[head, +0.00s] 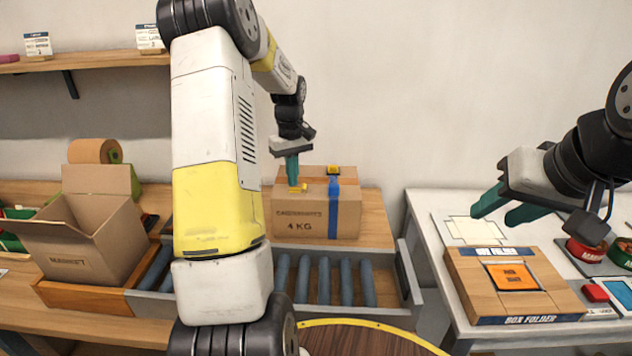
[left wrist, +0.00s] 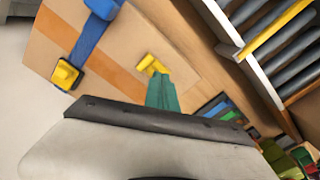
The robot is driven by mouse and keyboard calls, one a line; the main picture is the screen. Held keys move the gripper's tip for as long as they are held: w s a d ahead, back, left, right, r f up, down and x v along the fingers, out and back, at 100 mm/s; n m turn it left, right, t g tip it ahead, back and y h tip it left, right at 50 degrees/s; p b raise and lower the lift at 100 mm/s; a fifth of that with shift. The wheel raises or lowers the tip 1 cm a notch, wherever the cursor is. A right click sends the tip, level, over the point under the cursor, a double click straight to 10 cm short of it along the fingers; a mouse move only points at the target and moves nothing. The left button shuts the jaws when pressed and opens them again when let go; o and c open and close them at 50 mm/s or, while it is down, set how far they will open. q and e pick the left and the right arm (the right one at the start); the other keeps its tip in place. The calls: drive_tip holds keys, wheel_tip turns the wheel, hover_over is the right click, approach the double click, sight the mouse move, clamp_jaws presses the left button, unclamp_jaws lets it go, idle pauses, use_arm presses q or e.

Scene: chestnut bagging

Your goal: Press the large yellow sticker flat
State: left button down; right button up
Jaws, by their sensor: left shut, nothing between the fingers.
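A closed cardboard box (head: 290,220) marked "4 KG" stands on the wooden bench beyond the rollers. A yellow sticker (head: 300,189) lies on its top, left of a blue strap (head: 333,205); it also shows in the left wrist view (left wrist: 150,64), with one part sticking out sideways. My left gripper (head: 294,182) is shut and empty, pointing down with its teal fingertips at the sticker. In the left wrist view the fingertips (left wrist: 159,78) hide part of the sticker's near edge; whether they press on it I cannot tell. My right gripper (head: 493,216) is open and empty above the right table.
An open carton (head: 90,250) stands at the left. Rollers (head: 325,280) lie in front of the box. The right table holds a box folder (head: 460,275) and red tins (head: 585,255).

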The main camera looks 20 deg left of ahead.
sight(293, 189)
use_arm(q)
drive_tip(key=shift+f, duration=1)
idle(1.4)
drive_tip(key=shift+r, duration=3.6)
